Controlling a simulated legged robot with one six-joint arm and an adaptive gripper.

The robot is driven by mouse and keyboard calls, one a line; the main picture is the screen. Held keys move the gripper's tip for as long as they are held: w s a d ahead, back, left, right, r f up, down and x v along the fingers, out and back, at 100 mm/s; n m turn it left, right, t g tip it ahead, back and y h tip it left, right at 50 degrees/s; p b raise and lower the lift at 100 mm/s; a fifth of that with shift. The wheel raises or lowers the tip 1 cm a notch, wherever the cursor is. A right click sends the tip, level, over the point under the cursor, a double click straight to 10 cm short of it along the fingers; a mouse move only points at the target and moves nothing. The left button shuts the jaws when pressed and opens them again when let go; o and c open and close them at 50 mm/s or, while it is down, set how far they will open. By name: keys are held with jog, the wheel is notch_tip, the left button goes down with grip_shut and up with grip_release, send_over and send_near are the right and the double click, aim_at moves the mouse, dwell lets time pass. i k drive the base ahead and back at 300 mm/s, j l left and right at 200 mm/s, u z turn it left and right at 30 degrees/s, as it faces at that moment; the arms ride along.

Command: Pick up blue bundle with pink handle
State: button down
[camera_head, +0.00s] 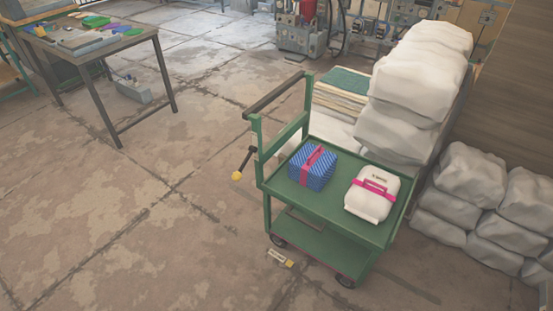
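The blue bundle (322,174) is a patterned blue block with a pink strap and a pink handle (314,156) on top. It sits upright on the upper shelf of a green cart (335,218), on the left part of that shelf. A white bundle (366,206) with a pink strap lies on the same shelf to its right, a small gap apart. My gripper is not visible in the head view.
The cart's push handle (276,95) rises at its left end. A yellow-tipped lever (237,176) sticks out on the left. White sacks (425,70) are stacked behind and right. A workbench (95,45) stands far left.

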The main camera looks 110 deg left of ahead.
aim_at(313, 166)
jog(key=j+u, duration=0.1)
jog(key=u, duration=0.85)
jog(key=j+u, duration=0.15)
jog(key=u, duration=0.3)
jog(key=l+u, duration=0.15)
jog(key=u, duration=0.35)
jog(key=k+l+u, duration=0.1)
jog(key=u, duration=0.35)
jog(key=l+u, duration=0.1)
jog(key=u, duration=0.4)
jog(key=k+u, duration=0.15)
jog(key=u, duration=0.3)
jog(key=i+j+z, duration=0.15)
jog(key=i, duration=0.2)
jog(key=i+j+z, duration=0.15)
jog(key=i+j, duration=0.15)
jog(key=i+j+z, duration=0.35)
jog(key=i+j, duration=0.25)
jog(key=i+j+z, duration=0.15)
jog(key=j, duration=0.3)
jog(key=i+j+z, duration=0.15)
jog(key=i+j, duration=0.2)
jog(key=i+j+z, duration=0.2)
jog(key=j, duration=0.3)
jog(key=i+j+z, duration=0.15)
jog(key=j, duration=0.3)
jog(key=i, duration=0.05)
